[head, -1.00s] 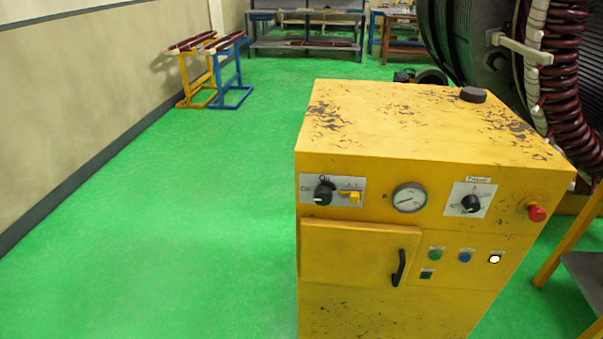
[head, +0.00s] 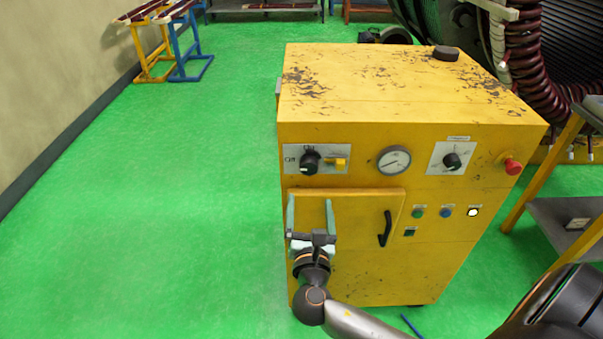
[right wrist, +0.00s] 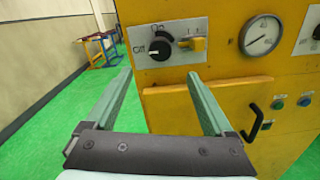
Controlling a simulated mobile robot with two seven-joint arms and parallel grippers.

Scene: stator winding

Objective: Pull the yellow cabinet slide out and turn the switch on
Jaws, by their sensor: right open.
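The yellow cabinet (head: 400,100) stands in the middle of the head view. On its upper left front are a black rotary switch (head: 310,160) and a small yellow slide (head: 341,163) on one grey plate. In the right wrist view the switch (right wrist: 160,48) and the slide (right wrist: 190,45) show beyond the fingers. My right gripper (head: 310,200) is open and empty, in front of the cabinet's door and below the switch plate. Its two pale green fingers point up toward the plate, apart from the slide and switch. My left gripper is not in view.
The door has a black handle (head: 385,228). A gauge (head: 394,160), a second knob (head: 452,161), a red button (head: 512,166) and several small buttons are on the front. A yellow-legged stand (head: 545,190) is at right. Green floor (head: 160,200) is clear at left.

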